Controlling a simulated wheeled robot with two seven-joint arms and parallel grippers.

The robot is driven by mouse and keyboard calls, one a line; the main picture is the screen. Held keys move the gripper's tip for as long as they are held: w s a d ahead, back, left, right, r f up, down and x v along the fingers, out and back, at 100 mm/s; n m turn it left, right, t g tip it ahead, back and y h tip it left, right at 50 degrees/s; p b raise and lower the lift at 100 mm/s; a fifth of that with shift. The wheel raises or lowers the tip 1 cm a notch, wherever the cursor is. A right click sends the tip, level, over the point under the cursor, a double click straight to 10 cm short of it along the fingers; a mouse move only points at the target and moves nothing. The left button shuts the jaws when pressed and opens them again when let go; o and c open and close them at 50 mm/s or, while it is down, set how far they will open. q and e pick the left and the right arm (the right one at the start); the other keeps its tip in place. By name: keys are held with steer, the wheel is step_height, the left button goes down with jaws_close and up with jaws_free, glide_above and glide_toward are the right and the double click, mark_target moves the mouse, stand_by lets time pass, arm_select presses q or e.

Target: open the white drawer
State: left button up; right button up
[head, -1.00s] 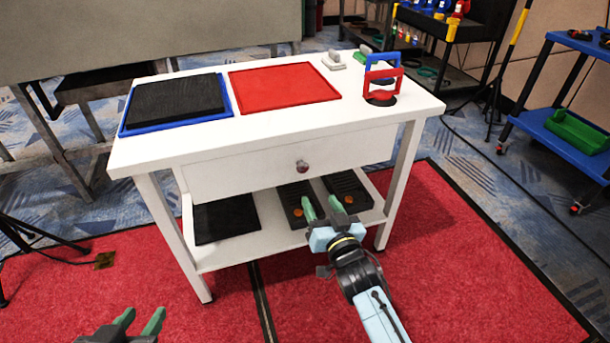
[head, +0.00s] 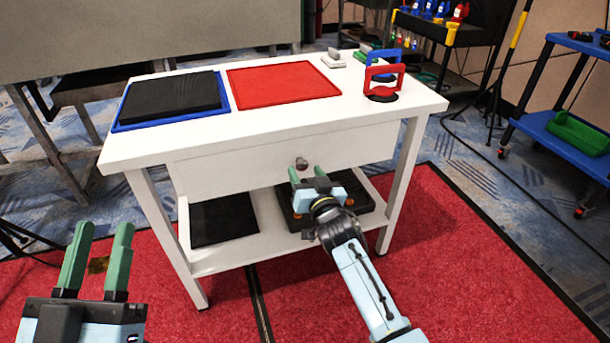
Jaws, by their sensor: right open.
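The white drawer (head: 235,171) is set under the top of a white table, its front flush with the frame, so it looks shut. Its small round knob (head: 301,163) is in the middle of the front. My right gripper (head: 306,173) has green fingers, spread apart, just below and around the knob in the picture. I cannot tell whether they touch it.
On the white tabletop (head: 240,122) are a black pad in a blue tray (head: 171,98), a red tray (head: 283,82) and red and blue handled holders (head: 383,80). A lower shelf (head: 228,253) holds black trays. A blue cart (head: 560,125) stands at right.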

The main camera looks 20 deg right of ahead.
steer(key=shift+w, duration=0.7)
jaws_close()
